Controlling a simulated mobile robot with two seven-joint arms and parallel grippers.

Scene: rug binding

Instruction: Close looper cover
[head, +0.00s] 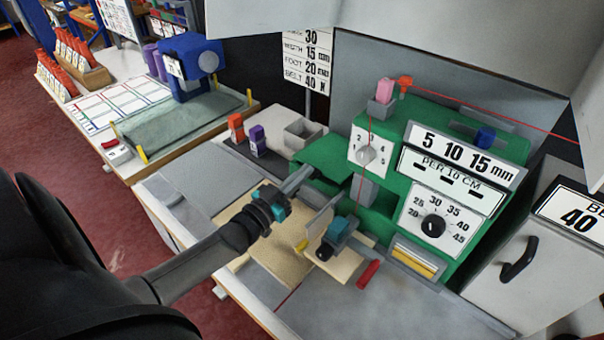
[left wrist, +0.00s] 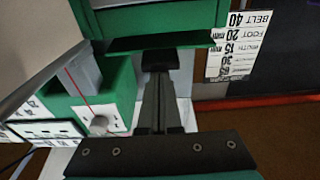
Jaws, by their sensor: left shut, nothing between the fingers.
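The green sewing machine (head: 470,150) stands at the right in the head view. At its left end is a green panel (head: 318,152), which may be the looper cover; I cannot tell for sure. In the left wrist view a green panel (left wrist: 165,18) with a dark underside lies across the top. My left gripper (head: 306,175) is shut and empty, its tips close to the lower edge of that green part. It also shows in the left wrist view (left wrist: 160,65). I cannot tell whether the tips touch. My right gripper is not in view.
A beige block with a teal clamp (head: 340,230) and a red cylinder (head: 368,274) lie right of my left gripper. A tan rug piece (head: 262,262) lies below the arm. A red thread (head: 480,108) crosses above the machine.

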